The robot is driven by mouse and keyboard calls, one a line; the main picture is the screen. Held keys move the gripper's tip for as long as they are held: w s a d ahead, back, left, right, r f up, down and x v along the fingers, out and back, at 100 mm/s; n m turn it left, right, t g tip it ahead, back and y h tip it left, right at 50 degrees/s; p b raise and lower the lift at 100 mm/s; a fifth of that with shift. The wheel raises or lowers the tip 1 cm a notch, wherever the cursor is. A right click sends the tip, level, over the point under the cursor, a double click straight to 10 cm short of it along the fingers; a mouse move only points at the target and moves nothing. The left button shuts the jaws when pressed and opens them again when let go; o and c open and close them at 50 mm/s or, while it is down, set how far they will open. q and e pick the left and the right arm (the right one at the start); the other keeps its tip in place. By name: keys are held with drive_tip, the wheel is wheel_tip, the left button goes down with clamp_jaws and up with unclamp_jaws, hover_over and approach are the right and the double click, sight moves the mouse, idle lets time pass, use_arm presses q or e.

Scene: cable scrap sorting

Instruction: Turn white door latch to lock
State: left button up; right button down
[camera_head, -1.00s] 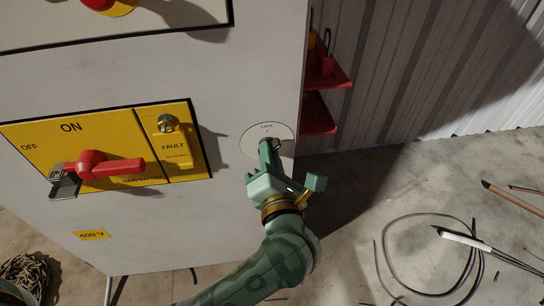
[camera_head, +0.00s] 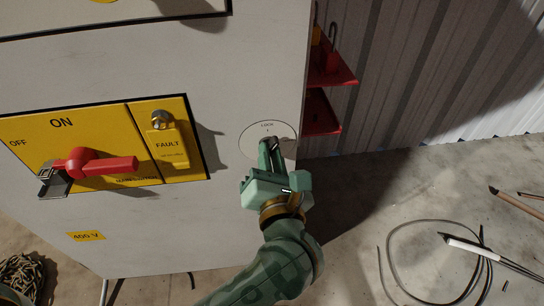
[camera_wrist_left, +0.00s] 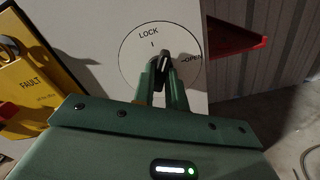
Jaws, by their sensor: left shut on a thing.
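The door latch is a dark knob with a light pointer line (camera_wrist_left: 164,57), on a round white plate (camera_wrist_left: 135,62) on the white cabinet door. The plate reads LOCK at the top and OPEN at the right. The pointer stands nearly upright, leaning slightly right of the small mark under LOCK. My left gripper (camera_head: 269,147) is shut on the knob, one green finger on each side. In the head view the fingers hide most of the knob. My right gripper is in neither view.
Left of the latch is a yellow panel (camera_head: 140,168) with a protruding red switch handle (camera_head: 105,165) and a FAULT section. Red shelves (camera_head: 322,115) stick out past the cabinet's right edge (camera_head: 302,80). Loose cable (camera_head: 390,262) lies on the floor at right.

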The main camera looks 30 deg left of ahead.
use_arm(q)
drive_tip(key=shift+f, duration=0.15)
drive_tip(key=n+b, duration=0.2)
drive_tip(key=n, duration=0.2)
drive_tip(key=shift+b, duration=0.35)
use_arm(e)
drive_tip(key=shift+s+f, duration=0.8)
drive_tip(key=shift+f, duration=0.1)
use_arm(q)
drive_tip(key=shift+a+f+n+b, duration=0.15)
drive_tip(key=shift+n+b, duration=0.75)
drive_tip(key=shift+n, duration=0.5)
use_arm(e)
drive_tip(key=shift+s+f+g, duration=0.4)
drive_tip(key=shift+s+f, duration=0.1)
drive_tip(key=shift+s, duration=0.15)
